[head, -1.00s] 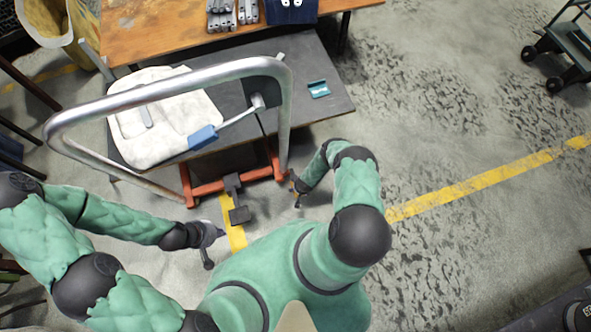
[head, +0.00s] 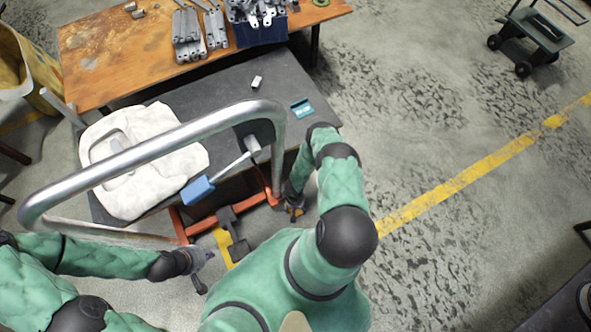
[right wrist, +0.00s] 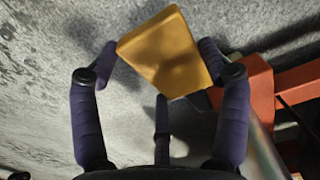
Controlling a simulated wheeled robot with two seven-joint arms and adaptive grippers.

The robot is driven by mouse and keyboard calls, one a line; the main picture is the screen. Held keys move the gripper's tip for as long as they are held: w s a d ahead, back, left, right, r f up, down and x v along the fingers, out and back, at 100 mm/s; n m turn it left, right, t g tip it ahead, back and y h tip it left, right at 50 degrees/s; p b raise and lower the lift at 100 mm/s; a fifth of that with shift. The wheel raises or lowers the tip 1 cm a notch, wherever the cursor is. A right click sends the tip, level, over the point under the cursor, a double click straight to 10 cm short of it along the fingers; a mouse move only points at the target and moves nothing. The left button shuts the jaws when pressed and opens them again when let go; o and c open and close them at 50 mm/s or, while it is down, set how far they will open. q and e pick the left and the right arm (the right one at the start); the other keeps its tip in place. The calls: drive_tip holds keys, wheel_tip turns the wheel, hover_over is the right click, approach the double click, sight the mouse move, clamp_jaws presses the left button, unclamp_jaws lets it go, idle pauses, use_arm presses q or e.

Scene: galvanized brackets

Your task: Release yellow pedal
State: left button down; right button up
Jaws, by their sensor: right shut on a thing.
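In the right wrist view the yellow pedal (right wrist: 165,55) is a flat block with its near end between the two dark fingers of my right gripper (right wrist: 158,66). The fingers are shut on its two sides. An orange-red frame bar (right wrist: 292,84) lies just right of it. In the head view my right gripper (head: 295,208) is low beside the right foot of the cart's orange frame (head: 262,198); the pedal is hardly visible there. My left gripper (head: 203,268) is near the left end of that frame, apart from it. Its fingers are too small to read.
A wooden table (head: 105,60) stands behind.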

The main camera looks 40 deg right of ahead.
drive_tip(key=shift+a+r, duration=0.1)
idle(0.3)
drive_tip(key=o, duration=1.7)
drive_tip(key=shift+s+f+t, duration=0.1)
drive_tip(key=shift+f+t, duration=0.3)
drive_tip(key=shift+f, duration=0.05)
